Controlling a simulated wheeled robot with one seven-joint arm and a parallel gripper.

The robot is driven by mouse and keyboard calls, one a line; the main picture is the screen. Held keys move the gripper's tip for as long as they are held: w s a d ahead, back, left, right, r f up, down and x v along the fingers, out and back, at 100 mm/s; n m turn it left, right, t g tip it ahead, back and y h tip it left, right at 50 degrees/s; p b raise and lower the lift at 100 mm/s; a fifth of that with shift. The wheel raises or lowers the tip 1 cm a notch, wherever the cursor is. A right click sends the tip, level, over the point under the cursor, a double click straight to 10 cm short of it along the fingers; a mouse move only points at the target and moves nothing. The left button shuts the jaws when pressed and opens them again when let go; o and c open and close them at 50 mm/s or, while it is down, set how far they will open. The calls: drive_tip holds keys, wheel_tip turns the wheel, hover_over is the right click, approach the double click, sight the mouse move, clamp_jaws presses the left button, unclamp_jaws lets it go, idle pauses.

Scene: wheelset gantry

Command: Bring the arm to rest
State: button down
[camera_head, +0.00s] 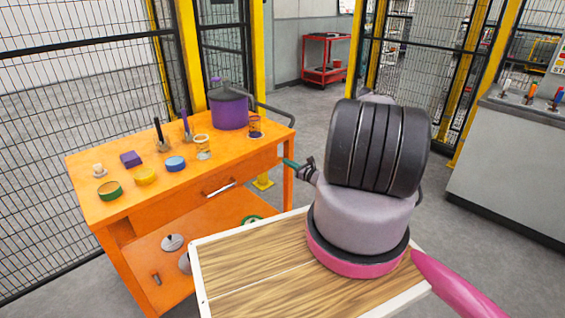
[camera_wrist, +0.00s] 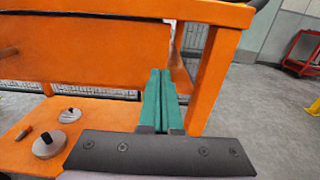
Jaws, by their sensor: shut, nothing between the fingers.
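My gripper (camera_head: 290,163) shows in the head view as small teal fingers, close to the right end of the orange workbench (camera_head: 106,203). Most of my arm is folded up in front of the camera and hides part of its own wrist. In the wrist view, the two teal fingers of my gripper (camera_wrist: 159,82) lie side by side, closed with nothing between them. They point toward the orange front and a leg of the workbench. I cannot tell how wide the gap to the bench is.
The benchtop holds a purple pot (camera_head: 229,110), a yellow ring (camera_head: 145,176), a green ring (camera_head: 109,190), a blue round piece (camera_head: 175,164) and a purple block (camera_head: 131,159). Mesh fencing stands behind. A grey counter (camera_head: 515,165) is at right. Open floor lies beyond, before a red cart (camera_head: 326,60).

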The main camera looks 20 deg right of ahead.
drive_tip(key=v, duration=0.8)
drive_tip(key=shift+s+d+f, duration=0.15)
drive_tip(key=shift+s+d, duration=0.1)
drive_tip(key=w+a+r+n+g+y, duration=0.2)
drive_tip(key=r+n, duration=0.1)
drive_tip(key=r, duration=0.3)
drive_tip(key=w+a+r+n+g+y, duration=0.1)
drive_tip(key=a+r+n+y, duration=0.1)
drive_tip(key=r, duration=0.3)
drive_tip(key=s+a+r+n+g, duration=0.1)
drive_tip(key=a+r+n+g, duration=0.3)
drive_tip(key=r, duration=0.5)
drive_tip(key=s+a+r+n+g+y, duration=0.15)
drive_tip(key=a+r+n, duration=0.3)
drive_tip(key=r, duration=0.45)
drive_tip(key=s+a+r+n+g, duration=0.2)
drive_tip(key=a+r+n+g, duration=0.2)
drive_tip(key=a+r, duration=0.3)
drive_tip(key=s+a+r+n+h, duration=0.3)
drive_tip(key=s+r+n+h, duration=0.1)
drive_tip(key=s+r, duration=0.65)
drive_tip(key=s+a+r+n+h, duration=0.3)
drive_tip(key=s+r+n+h, duration=0.1)
drive_tip(key=s+r, duration=0.65)
drive_tip(key=s+d+r+n+t+h, duration=0.1)
drive_tip(key=s+r+n+t+h, duration=0.1)
drive_tip(key=s, duration=0.8)
drive_tip(key=shift+r+t, duration=0.45)
drive_tip(key=shift+r, duration=0.15)
